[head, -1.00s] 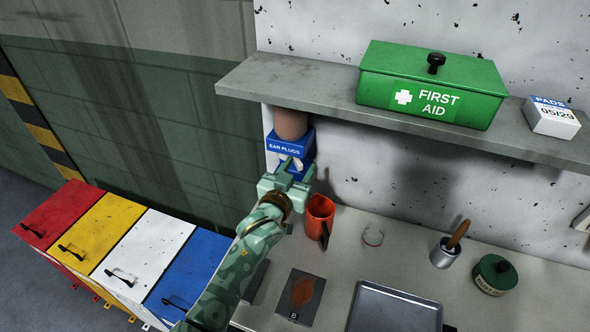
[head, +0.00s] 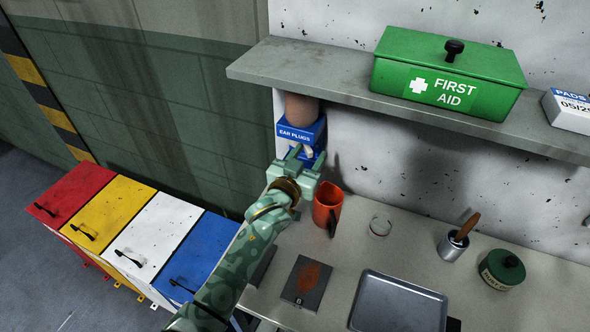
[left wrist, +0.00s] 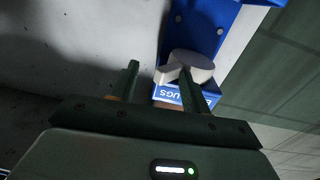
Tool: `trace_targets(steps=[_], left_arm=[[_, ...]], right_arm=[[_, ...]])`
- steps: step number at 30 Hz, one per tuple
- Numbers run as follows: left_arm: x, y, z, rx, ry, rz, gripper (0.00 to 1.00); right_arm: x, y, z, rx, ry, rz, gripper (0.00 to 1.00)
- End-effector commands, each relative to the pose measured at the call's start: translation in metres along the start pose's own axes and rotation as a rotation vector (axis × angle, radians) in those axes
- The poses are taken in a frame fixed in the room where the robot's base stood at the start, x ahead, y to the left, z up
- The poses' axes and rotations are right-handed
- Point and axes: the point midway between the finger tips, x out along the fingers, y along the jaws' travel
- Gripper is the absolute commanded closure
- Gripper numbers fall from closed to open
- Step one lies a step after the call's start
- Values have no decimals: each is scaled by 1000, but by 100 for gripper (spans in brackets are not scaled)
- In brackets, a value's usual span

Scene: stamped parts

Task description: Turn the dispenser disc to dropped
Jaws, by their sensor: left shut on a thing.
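The blue ear plugs dispenser (head: 297,134) hangs below the left end of the shelf, with a brown cylinder (head: 301,108) above it. Its pale disc (left wrist: 198,60) has a tab sticking out, seen in the left wrist view; in the head view a little of the disc (head: 308,151) shows below the label. My left gripper (head: 306,157) is at the dispenser's front, its fingers either side of the tab in the left wrist view (left wrist: 160,78), and is shut on it. The disc's exact setting is hard to read. My right gripper is out of view.
An orange mug (head: 326,207) stands on the counter close to my left gripper. The shelf (head: 330,80) above carries a green first aid box (head: 440,75). A glass dish (head: 381,225), a grey tray (head: 400,303) and a dark plate (head: 307,283) are on the counter.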

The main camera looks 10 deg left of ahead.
Motion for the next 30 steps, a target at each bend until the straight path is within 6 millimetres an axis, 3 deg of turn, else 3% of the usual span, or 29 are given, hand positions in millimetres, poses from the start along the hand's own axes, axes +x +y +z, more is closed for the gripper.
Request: trace_targets(steps=[5, 12, 18, 24, 30], left_arm=[[-32, 5, -1, -5, -1, 9, 65], [-101, 0, 0, -5, -1, 3, 65], [-145, -2, 0, -3, 1, 0, 65], [-165, -3, 0, -3, 3, -1, 65], [-168, -4, -1, -3, 4, -1, 65]], right_arm=[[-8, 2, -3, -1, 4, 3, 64], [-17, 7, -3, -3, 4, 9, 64], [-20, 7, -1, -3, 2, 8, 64], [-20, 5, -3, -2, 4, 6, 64], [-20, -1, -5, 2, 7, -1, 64]])
